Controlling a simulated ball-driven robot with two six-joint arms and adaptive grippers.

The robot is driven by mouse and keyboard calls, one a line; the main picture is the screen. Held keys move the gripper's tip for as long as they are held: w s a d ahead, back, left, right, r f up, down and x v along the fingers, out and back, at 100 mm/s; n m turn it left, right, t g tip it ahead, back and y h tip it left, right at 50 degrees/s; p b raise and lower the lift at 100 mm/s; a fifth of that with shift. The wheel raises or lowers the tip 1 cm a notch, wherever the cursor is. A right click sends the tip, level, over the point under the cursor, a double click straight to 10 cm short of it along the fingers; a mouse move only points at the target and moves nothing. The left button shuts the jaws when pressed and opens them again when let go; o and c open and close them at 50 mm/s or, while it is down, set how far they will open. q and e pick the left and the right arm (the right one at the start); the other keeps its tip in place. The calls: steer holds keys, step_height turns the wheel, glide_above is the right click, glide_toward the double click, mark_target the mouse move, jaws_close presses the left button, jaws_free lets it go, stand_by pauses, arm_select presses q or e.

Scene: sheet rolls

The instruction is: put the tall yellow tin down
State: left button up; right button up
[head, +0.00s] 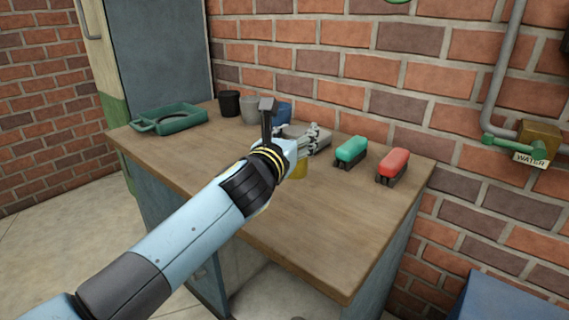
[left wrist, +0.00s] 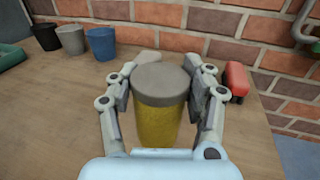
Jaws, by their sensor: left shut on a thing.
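The tall yellow tin (left wrist: 158,118) has a grey lid and stands upright between the fingers in the left wrist view. In the head view a part of the yellow tin (head: 299,169) shows below my left gripper, and the rest is hidden behind it. My left gripper (head: 307,140) is shut on the tin, with a finger on each side, as the left wrist view (left wrist: 161,95) also shows. The tin is over the wooden table (head: 300,227). I cannot tell whether its base touches the table top. My right gripper is not in view.
A green tray (head: 170,119) lies at the table's left. Black (head: 230,103), grey (head: 249,107) and blue (head: 284,112) cups stand at the back. A green-topped brush (head: 351,150) and a red-topped one (head: 393,163) lie to the right. The front of the table is clear.

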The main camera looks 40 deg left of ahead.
arm_select(q)
steer(key=a+f+b, duration=0.1)
steer(key=f, duration=0.1)
steer(key=f+b, duration=0.2)
steer(key=w+a+f+b, duration=0.1)
steer(key=f, duration=0.1)
steer(key=shift+w+a, duration=0.1)
steer(key=shift+a, duration=0.25)
steer(key=shift+r, duration=0.2)
steer(key=shift+f, duration=0.1)
steer(key=o, duration=1.5)
steer(key=shift+f, duration=0.1)
steer(key=shift+r, duration=0.25)
steer(key=v, duration=1.2)
